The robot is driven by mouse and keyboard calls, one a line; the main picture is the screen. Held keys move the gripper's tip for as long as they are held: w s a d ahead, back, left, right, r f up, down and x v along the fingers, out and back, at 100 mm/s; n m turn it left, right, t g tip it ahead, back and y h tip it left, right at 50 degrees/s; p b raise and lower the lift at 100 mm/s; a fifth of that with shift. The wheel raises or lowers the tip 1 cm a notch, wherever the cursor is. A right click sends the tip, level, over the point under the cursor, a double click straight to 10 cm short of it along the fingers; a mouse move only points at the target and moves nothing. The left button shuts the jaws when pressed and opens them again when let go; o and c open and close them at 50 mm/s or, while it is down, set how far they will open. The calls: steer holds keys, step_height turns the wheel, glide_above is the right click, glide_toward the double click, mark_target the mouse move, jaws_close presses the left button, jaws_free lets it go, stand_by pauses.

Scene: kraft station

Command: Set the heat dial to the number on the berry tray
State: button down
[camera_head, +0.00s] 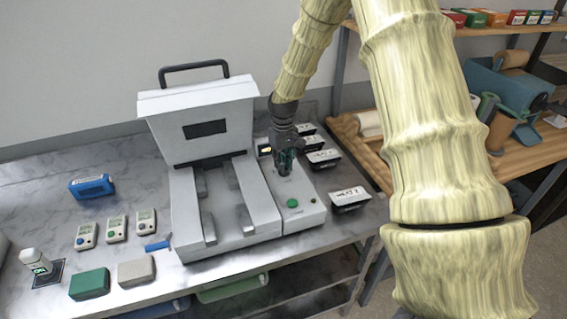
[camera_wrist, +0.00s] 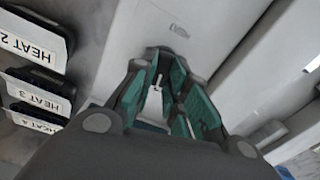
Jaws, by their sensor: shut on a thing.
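The sealing machine (camera_head: 221,190) has a narrow control panel (camera_head: 308,213) along its right side. My gripper (camera_head: 285,171) points down onto this panel, its teal fingers closed on the heat dial, which they mostly hide. In the wrist view my gripper (camera_wrist: 170,90) shows a small pale part between its fingers; I cannot read the setting. Black trays with white labels stand right of the panel. The front one (camera_head: 350,206) reads HEAT 2. In the wrist view the labels read HEAT 2 (camera_wrist: 30,47), HEAT 3 (camera_wrist: 38,95) and HEAT 4 (camera_wrist: 34,121). I cannot tell which tray holds berries.
A green button (camera_head: 292,203) sits on the panel in front of my gripper. The machine's lid (camera_head: 204,122) stands raised to the left. A blue device (camera_head: 91,187), small white meters (camera_head: 116,228) and green (camera_head: 89,284) and beige (camera_head: 136,271) blocks lie on the left counter.

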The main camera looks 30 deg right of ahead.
steer(key=shift+n, duration=0.9)
steer(key=c, duration=1.4)
jaws_free()
steer(key=shift+r, duration=0.1)
step_height(320, 180, up, 12)
steer(key=shift+d+f, duration=0.1)
steer(key=shift+s, duration=0.15)
